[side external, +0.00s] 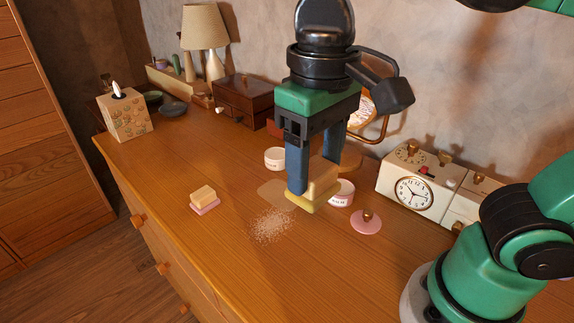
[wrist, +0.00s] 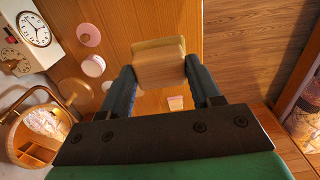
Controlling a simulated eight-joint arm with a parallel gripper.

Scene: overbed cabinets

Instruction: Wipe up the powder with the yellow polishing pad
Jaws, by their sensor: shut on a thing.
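The yellow polishing pad (side external: 313,202) has a yellow base and a tan upper block. My gripper (side external: 298,185) is shut on it, with blue fingers on both sides. In the wrist view, the pad (wrist: 160,62) sits between the fingertips of my gripper (wrist: 163,82). The pad is at or just above the cabinet top; I cannot tell whether it touches. Pale, speckled powder (side external: 270,226) lies on the wood, left of and nearer the camera than the pad. A smooth pale patch (side external: 272,192) lies just left of the fingers. I cannot make out the powder in the wrist view.
A soap-like block on a pink dish (side external: 204,200) stands left of the powder. White jars (side external: 275,158), a pink lid (side external: 366,222), a round mirror (side external: 368,115) and a clock (side external: 413,193) stand behind and right. The front of the wooden top (side external: 225,250) is clear.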

